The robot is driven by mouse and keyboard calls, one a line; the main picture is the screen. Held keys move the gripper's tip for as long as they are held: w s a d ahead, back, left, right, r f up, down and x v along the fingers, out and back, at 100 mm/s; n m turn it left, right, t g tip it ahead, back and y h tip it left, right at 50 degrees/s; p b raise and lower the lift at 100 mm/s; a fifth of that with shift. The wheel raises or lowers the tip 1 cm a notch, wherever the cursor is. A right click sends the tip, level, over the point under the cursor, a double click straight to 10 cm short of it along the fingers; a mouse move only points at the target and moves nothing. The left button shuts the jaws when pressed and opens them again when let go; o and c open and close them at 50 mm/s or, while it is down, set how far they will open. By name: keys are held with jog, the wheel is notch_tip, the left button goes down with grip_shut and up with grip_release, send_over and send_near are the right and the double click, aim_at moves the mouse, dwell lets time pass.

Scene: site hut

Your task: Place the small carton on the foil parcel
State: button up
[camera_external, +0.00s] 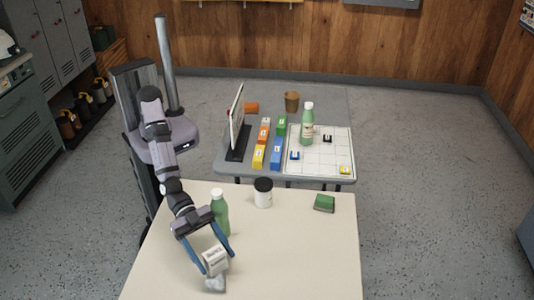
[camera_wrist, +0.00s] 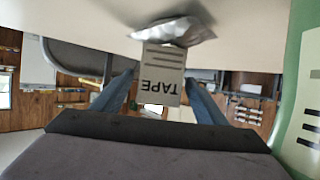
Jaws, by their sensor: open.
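The small carton (camera_external: 215,262), pale with a printed label, sits over the foil parcel (camera_external: 215,285) near the front of the cream table. In the wrist view the carton (camera_wrist: 161,72) reads "TAPE" and meets the silvery foil parcel (camera_wrist: 178,28); it appears to rest on the parcel, slightly tilted in the external view. My gripper (camera_external: 219,263) is open, with its blue fingers on either side of the carton. In the wrist view the fingers of my gripper (camera_wrist: 161,88) flank the carton, with a visible gap at the left one.
A green bottle (camera_external: 220,214) stands close behind my gripper. A white jar with a black lid (camera_external: 263,193) and a green block (camera_external: 324,203) are farther back on the cream table (camera_external: 300,250). Its right front is clear. A grey table beyond holds several items.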

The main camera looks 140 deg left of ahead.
jog(key=v, duration=0.7)
jog(key=shift+s, duration=0.1)
dwell(0.4)
jog(key=s+a+r+g+p, duration=0.2)
jog(key=s+a+g+p, duration=0.2)
jog(key=s, duration=0.9)
jog(key=s+a+r+g+p, duration=0.3)
jog(key=s+p, duration=0.4)
jog(key=s, duration=0.6)
jog(key=s+a+r+g+p, duration=0.2)
jog(key=s+a+g+p, duration=0.3)
jog(key=s, duration=0.8)
jog(key=shift+s+a+r+g, duration=0.25)
jog(key=shift+a+r+g, duration=0.1)
jog(key=shift+g, duration=0.45)
